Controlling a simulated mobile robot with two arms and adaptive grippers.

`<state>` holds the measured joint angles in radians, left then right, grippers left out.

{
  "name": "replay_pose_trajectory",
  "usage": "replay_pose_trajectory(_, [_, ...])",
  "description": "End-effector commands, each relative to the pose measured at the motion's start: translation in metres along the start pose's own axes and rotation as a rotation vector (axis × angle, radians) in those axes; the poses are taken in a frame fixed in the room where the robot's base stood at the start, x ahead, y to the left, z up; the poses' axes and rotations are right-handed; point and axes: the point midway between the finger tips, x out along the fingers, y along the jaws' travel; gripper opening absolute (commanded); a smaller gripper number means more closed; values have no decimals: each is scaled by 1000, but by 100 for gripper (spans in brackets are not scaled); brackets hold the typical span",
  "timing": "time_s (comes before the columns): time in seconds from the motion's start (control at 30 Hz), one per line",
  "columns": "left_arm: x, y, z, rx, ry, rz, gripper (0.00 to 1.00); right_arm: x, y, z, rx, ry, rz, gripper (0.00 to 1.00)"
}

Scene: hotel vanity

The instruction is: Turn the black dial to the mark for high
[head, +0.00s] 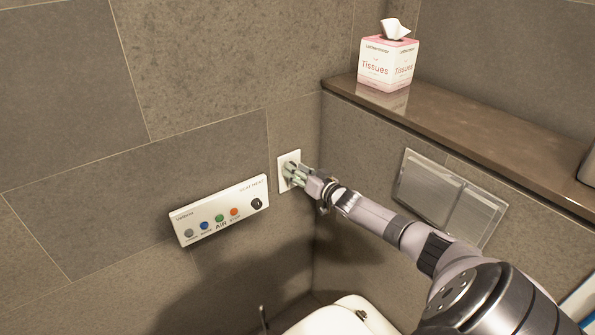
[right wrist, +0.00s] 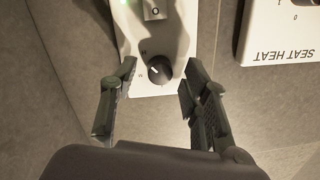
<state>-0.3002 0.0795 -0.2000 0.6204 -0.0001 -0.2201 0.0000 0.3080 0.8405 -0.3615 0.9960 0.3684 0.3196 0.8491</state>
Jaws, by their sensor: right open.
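The black dial (right wrist: 160,69) is a small round knob with a short white pointer line on a white wall plate (right wrist: 150,40). The pointer slants to the upper left in the right wrist view. Small letters stand around the dial, too small to read surely. My right gripper (right wrist: 157,82) is open, with one finger on each side of the dial and a gap visible on both sides. In the head view the right gripper (head: 296,177) is at the wall plate (head: 284,161) and hides the dial. My left gripper is not in view.
A white seat-heat panel (head: 217,211) with several coloured buttons and a black knob (head: 256,203) is left of the plate; in the wrist view it (right wrist: 280,35) is at right. A shelf (head: 450,116) holds a tissue box (head: 388,64). A flush plate (head: 445,195) is at right.

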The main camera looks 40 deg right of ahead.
Motion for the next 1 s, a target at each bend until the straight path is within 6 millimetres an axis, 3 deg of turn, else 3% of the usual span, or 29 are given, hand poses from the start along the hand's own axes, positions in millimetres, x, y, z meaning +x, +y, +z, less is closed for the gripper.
replay_pose_trajectory(0.37, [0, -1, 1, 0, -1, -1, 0, -16, 1, 1, 0, -2, 0, 42])
replay_pose_trajectory(1.0, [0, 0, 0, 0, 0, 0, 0, -103, 0, 2, 0, -3, 0, 42])
